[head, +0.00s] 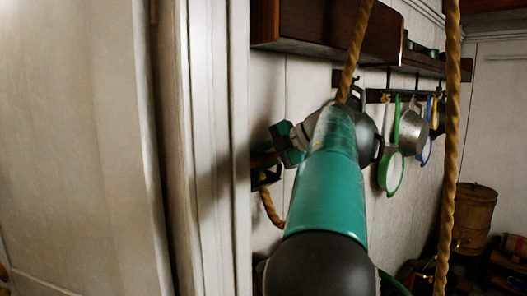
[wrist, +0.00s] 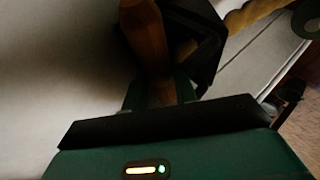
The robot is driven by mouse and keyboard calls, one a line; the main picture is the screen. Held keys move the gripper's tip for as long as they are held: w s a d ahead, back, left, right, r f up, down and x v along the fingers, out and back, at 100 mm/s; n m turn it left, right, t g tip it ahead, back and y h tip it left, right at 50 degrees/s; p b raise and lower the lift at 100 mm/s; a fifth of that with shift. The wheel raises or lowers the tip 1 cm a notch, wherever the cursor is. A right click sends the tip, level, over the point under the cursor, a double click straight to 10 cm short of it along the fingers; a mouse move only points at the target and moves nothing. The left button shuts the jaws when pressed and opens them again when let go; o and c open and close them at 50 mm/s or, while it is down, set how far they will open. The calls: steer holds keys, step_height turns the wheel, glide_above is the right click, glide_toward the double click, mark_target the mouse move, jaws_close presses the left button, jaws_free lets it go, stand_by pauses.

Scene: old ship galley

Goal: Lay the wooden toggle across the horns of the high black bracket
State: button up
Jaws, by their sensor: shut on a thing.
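The wooden toggle (wrist: 145,35) is a brown rod at the top of the wrist view. Its lower end is between the fingers of my gripper (wrist: 160,97), which is shut on it. The black bracket (wrist: 200,42) is right behind and beside the toggle in the wrist view; I cannot tell whether they touch. In the head view, my gripper (head: 287,145) is partly hidden by my teal arm. Dark metal (head: 264,160) that looks like the bracket shows on the wall just left of and below it. The toggle cannot be made out there.
A tan rope (head: 271,208) hangs below the dark metal, and another rope (head: 452,120) hangs at the right. A wooden shelf (head: 325,27) is above my arm. Pans (head: 391,170) hang on the wall to the right. A pale panel (head: 80,150) fills the left.

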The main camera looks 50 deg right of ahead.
steer(key=shift+f, duration=0.3)
steer(key=shift+s+f, duration=0.1)
steer(key=shift+d+f, duration=0.1)
steer(key=shift+f, duration=0.2)
stand_by(0.3)
steer(key=o, duration=1.1)
steer(key=shift+s+r, duration=0.1)
steer(key=shift+s, duration=0.05)
